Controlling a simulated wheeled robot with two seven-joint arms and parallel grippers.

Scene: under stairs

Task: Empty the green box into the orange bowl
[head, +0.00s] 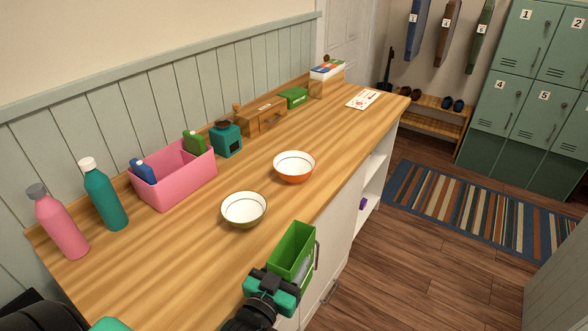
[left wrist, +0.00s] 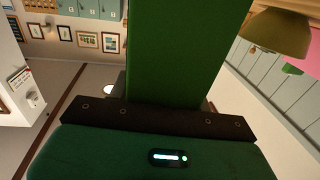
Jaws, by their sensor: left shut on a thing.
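The green box (head: 291,252) is at the front edge of the counter in the head view, its open top facing up. No contents can be made out inside. My left gripper (head: 280,284) is shut on its near end. In the left wrist view the green box (left wrist: 185,50) fills the middle, close to the gripper. The orange bowl (head: 294,168), white inside, stands upright on the counter, beyond the box and apart from it. My right gripper is not in view.
An olive-rimmed white bowl (head: 243,210) stands left of the box, near the orange bowl. A pink bin (head: 178,180), a teal bottle (head: 105,200) and a pink bottle (head: 62,225) line the back. The counter's (head: 170,260) near left is clear.

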